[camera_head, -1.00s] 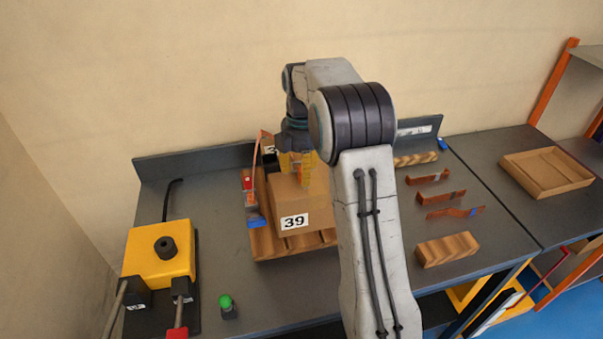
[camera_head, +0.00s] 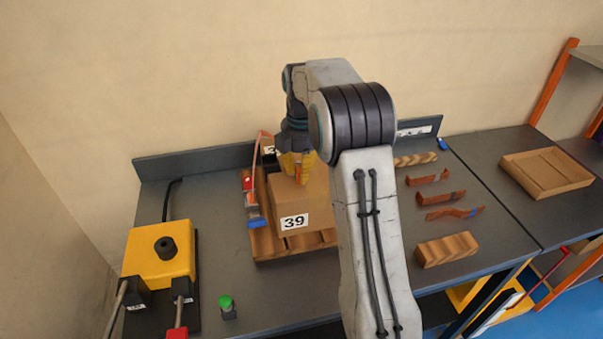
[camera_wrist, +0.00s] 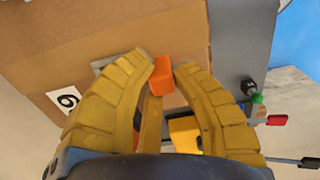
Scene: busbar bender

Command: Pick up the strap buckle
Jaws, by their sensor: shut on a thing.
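The strap buckle (camera_wrist: 163,76) is a small orange block between my fingertips in the wrist view. My gripper (camera_wrist: 166,72), with yellow ribbed fingers, is shut on it. In the head view my gripper (camera_head: 299,178) points down over the top of the cardboard box (camera_head: 316,205) marked 39. An orange-red piece of the buckle (camera_head: 298,172) shows between the fingers there. Whether the buckle still touches the box top is not clear. The box stands on a wooden pallet (camera_head: 268,244); my arm hides part of its right side.
A yellow bender (camera_head: 150,262) with lever handles and a green button (camera_head: 227,304) are at the left. Copper pieces (camera_head: 440,196) and a wooden block (camera_head: 447,249) lie at the right. A wooden tray (camera_head: 547,172) is on the right table. The back ledge borders the bench.

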